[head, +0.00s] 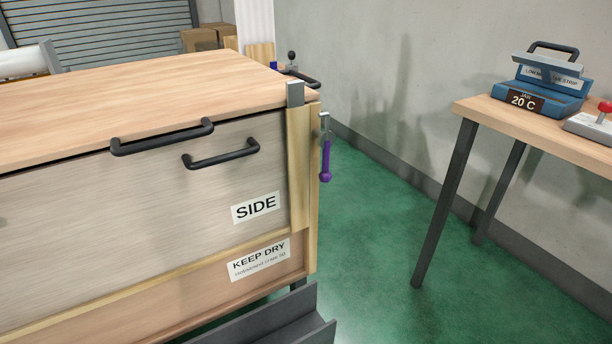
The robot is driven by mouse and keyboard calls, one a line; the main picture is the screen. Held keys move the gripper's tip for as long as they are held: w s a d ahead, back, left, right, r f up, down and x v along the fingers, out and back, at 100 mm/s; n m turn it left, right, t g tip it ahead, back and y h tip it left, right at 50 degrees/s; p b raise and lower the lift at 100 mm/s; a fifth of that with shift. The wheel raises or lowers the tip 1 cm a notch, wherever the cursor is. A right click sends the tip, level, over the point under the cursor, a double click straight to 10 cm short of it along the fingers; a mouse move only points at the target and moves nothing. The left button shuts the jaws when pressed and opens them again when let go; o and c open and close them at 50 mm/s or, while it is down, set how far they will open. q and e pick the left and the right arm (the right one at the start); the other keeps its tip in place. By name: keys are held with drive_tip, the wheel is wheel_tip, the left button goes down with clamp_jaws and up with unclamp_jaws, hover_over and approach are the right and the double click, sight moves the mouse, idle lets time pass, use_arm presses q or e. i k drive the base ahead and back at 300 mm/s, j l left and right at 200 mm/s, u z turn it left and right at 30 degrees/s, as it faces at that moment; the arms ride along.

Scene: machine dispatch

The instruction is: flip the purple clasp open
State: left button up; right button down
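The purple clasp (326,161) is on the right end of a large wooden crate (298,172), near its top corner. Its purple handle hangs straight down and ends in a round knob. A grey metal bracket (324,122) sits above the handle, at the crate's edge. From this view I cannot tell how the clasp's catch is engaged. Neither of my grippers is in view.
The crate has a wooden lid (120,90) and black handles (222,155). A side table (540,122) at right bears a blue device (540,88) and a red-knobbed device (592,125). Green floor (375,230) lies open between crate and table. A dark grey ledge (275,322) is at the bottom.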

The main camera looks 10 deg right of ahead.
sight(326, 140)
drive_tip(key=i+l, duration=0.25)
drive_tip(key=l, duration=0.15)
drive_tip(key=i+l+u, duration=0.1)
drive_tip(key=i+l, duration=0.4)
drive_tip(key=l, duration=0.25)
drive_tip(key=u, duration=0.05)
